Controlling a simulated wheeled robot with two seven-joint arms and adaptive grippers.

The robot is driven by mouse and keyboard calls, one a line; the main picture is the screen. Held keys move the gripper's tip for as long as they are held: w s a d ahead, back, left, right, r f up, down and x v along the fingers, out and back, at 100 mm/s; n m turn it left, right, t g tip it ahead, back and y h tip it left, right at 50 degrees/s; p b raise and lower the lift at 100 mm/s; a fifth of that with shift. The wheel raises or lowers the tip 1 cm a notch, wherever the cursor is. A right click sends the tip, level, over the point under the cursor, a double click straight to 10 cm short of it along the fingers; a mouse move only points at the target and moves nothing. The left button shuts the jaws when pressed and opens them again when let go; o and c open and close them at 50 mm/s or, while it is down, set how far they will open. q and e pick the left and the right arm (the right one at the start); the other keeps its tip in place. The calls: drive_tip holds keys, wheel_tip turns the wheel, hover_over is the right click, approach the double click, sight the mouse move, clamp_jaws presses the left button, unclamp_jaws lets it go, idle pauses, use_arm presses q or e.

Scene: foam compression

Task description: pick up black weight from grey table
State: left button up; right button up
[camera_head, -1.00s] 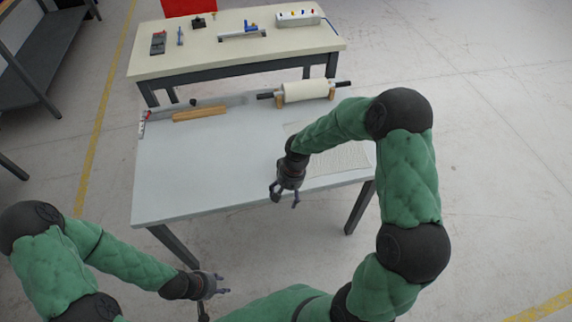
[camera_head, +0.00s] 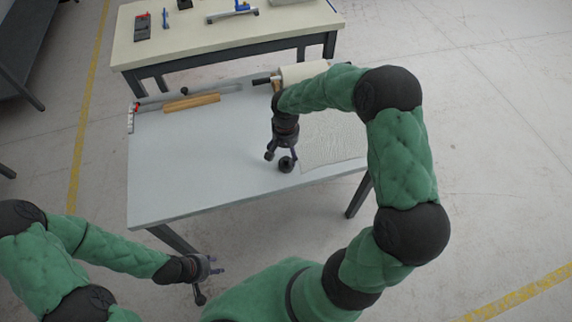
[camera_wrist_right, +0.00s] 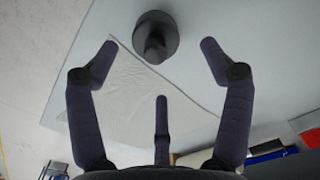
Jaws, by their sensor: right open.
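The black weight (camera_head: 287,165) stands on the grey table (camera_head: 190,165), left of a pale textured sheet. In the right wrist view the weight (camera_wrist_right: 156,37) is a round dark disc with a narrower knob, beyond the fingertips. My right gripper (camera_head: 282,155) points down at the weight; its spread fingers (camera_wrist_right: 158,60) are open and empty in the wrist view. In the head view the fingers overlap the weight's outline, so the height gap is unclear. My left gripper (camera_head: 212,275) is off the table's front edge, fingers spread, holding nothing visible.
The pale textured sheet (camera_head: 335,140) lies flat right of the weight. A roller (camera_head: 302,72), a wooden bar (camera_head: 192,102) and a small black knob (camera_head: 184,90) are at the table's back. A cream table (camera_head: 185,42) with tools stands behind.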

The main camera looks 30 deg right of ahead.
sight(286, 158)
drive_tip(key=f, duration=0.1)
drive_tip(key=f+b, duration=0.1)
drive_tip(key=f, duration=0.1)
drive_tip(key=f+b, duration=0.1)
drive_tip(key=f, duration=0.1)
drive_tip(key=shift+s, duration=0.25)
drive_tip(key=shift+r, duration=0.1)
clamp_jaws()
